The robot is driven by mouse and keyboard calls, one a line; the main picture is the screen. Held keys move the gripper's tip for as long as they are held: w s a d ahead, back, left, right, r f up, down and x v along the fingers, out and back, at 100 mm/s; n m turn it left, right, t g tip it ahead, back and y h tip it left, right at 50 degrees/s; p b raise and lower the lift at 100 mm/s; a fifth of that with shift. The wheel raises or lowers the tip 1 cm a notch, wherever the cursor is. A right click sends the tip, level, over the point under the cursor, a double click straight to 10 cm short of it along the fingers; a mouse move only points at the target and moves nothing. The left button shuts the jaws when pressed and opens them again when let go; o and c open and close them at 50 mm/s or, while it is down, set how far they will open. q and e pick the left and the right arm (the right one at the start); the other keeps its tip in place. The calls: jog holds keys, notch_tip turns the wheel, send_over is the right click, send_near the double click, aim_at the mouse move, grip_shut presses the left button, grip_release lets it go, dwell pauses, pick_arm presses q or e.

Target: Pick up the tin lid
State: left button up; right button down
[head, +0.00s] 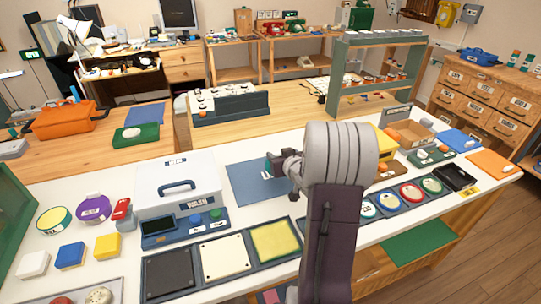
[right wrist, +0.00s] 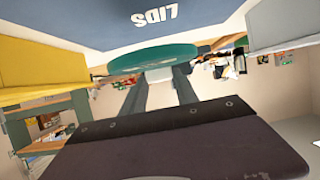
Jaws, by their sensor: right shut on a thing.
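The tin lid is a teal disc (right wrist: 152,58) at the tips of my right gripper's fingers (right wrist: 159,82) in the right wrist view. A pale piece, perhaps its knob, sits between the fingers, and the gripper is shut on it. In the head view my right gripper (head: 280,165) is over the blue mat (head: 248,184), mostly hidden by my own arm; a bit of teal shows at its tip. The mat, marked LIDS in the right wrist view (right wrist: 120,20), lies beyond the lid. I cannot tell whether the lid touches it. My left gripper is not in view.
A white case with a blue handle (head: 180,192) stands left of the mat. Three square pads (head: 222,257) lie in front of it. To the right are round coloured discs (head: 411,193) in a tray and a yellow box (head: 384,146). A green shelf (head: 380,75) stands behind.

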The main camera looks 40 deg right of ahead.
jog(key=s+r, duration=0.1)
jog(key=s, duration=0.1)
jog(key=s+r+p, duration=0.1)
jog(key=s, duration=0.1)
jog(key=s+r, duration=0.1)
jog(key=s, duration=0.1)
jog(key=shift+a+r+p, duration=0.15)
jog(key=shift+r+p, duration=0.25)
jog(key=shift+s+r, duration=0.2)
jog(key=shift+s, duration=0.25)
jog(key=shift+a+f, duration=0.1)
